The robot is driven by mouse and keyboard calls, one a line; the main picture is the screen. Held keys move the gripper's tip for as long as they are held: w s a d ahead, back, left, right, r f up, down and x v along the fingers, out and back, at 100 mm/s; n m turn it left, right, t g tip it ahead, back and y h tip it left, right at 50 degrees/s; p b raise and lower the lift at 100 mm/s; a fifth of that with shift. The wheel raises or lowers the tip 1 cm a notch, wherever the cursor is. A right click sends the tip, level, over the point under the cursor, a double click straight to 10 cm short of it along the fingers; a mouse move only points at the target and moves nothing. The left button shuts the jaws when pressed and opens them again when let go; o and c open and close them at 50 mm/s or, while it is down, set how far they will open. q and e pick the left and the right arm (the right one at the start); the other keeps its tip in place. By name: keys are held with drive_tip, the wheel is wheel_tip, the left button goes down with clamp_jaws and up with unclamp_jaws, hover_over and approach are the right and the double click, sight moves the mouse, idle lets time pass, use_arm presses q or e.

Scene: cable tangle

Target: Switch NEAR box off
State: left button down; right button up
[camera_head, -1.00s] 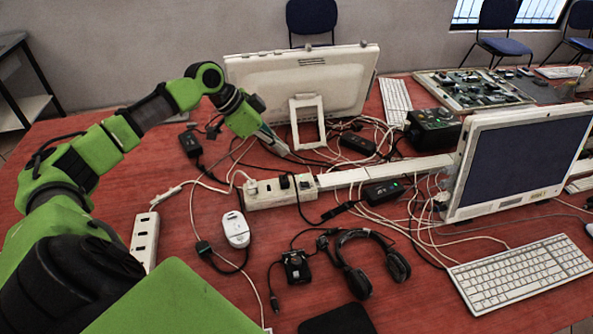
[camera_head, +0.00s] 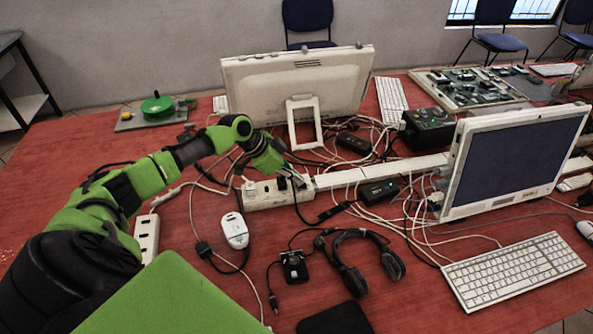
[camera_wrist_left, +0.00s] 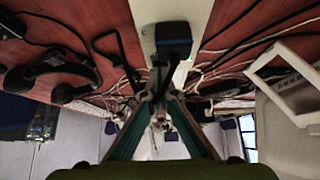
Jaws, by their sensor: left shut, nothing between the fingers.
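A white power box (camera_head: 262,203) with black and white plugs in it lies on the red table, at the middle of the head view. A second white socket box (camera_head: 146,235) lies nearer, at the left. I cannot tell for sure which one the task calls NEAR. My left gripper (camera_head: 296,180) is shut and empty, low over the right end of the middle box, by a black plug. In the left wrist view its fingertips (camera_wrist_left: 162,88) meet just below a dark block (camera_wrist_left: 173,40) on the white strip. Contact and any switch are unclear. My right gripper is out of view.
A white cable channel (camera_head: 345,178) runs right from the box. Loose cables surround it. A monitor (camera_head: 298,85) stands behind, another (camera_head: 515,160) at the right.

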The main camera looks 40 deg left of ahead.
use_arm(q)
drive_tip(key=f+b, duration=0.1)
drive_tip(key=b, duration=0.1)
drive_tip(key=shift+s+f+h+b, duration=0.25)
drive_tip(key=shift+f+h+b, duration=0.05)
drive_tip(key=shift+f+b, duration=0.05)
drive_tip(key=shift+r+p, duration=0.4)
drive_tip(key=shift+r, duration=0.1)
drive_tip(key=shift+w, duration=0.1)
drive_tip(key=shift+w+d+r, duration=0.3)
drive_tip(key=shift+w+d, duration=0.2)
drive_tip(key=shift+w, duration=0.1)
